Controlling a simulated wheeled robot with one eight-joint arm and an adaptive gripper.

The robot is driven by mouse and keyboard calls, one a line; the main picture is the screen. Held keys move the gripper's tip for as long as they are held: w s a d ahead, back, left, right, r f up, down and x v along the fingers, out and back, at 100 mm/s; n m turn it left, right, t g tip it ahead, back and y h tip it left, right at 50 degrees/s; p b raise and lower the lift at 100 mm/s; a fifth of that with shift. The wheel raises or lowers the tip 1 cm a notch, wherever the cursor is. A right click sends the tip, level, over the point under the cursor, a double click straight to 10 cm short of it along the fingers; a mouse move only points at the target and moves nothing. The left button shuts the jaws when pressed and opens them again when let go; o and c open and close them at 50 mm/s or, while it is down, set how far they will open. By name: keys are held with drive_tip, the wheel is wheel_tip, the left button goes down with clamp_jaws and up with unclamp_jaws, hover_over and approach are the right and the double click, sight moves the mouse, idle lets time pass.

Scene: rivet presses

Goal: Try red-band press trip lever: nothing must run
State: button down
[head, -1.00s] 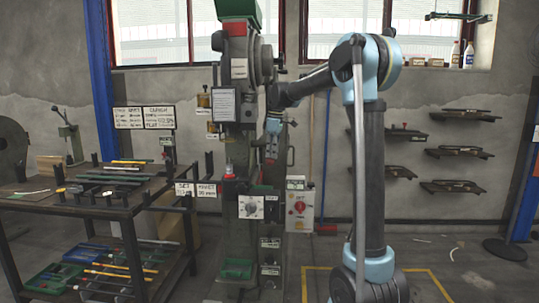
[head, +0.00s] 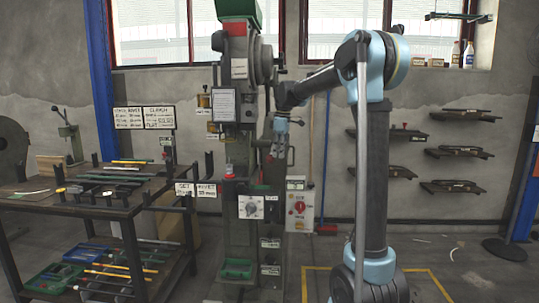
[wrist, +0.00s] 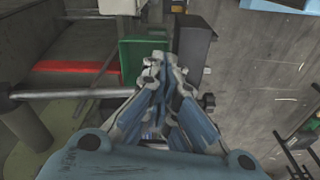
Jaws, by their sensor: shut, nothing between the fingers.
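The press with the red band (head: 236,28) near its top stands in the middle of the head view. My gripper (head: 274,157) points down in front of the right side of its column. Its fingers are together and empty. In the wrist view the shut fingertips (wrist: 156,60) lie over a green tray (wrist: 130,58). A pale horizontal bar (wrist: 60,93) runs in from the left towards the fingers; I cannot tell whether they touch it. I cannot make out the trip lever for certain; the gripper covers part of the press there.
A control box with a red knob (head: 299,206) hangs right of the column, and a dial panel (head: 251,207) is on its front. A dark table (head: 125,210) with rods and signs stands left. Wall shelves (head: 460,151) are at right. The floor at right is mostly clear.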

wheel_tip(320, 180, up, 12)
drive_tip(key=d, duration=0.1)
idle(0.6)
drive_tip(key=shift+d+f, duration=0.1)
drive_tip(key=s+d+f+m, duration=0.2)
drive_tip(key=s+d+f, duration=0.2)
drive_tip(key=s, duration=0.3)
drive_tip(key=s+d+f+m+t, duration=0.1)
drive_tip(key=s+d+f+m, duration=0.25)
drive_tip(key=s+d, duration=0.2)
drive_tip(key=s+d+f+m, duration=0.2)
drive_tip(key=s+d+f, duration=0.2)
drive_tip(key=s, duration=0.3)
drive_tip(key=s+d+f+m, duration=0.3)
drive_tip(key=s+f+m, duration=0.1)
drive_tip(key=s+f, duration=0.6)
drive_tip(key=s+d+f+m+t+h, duration=0.1)
drive_tip(key=s+d+f+m, duration=0.2)
drive_tip(key=s+f, duration=0.7)
wheel_tip(320, 180, down, 4)
drive_tip(key=shift+s+d+r+m, duration=0.15)
drive_tip(key=shift+s+d+m, duration=0.2)
drive_tip(key=shift+s+d, duration=0.1)
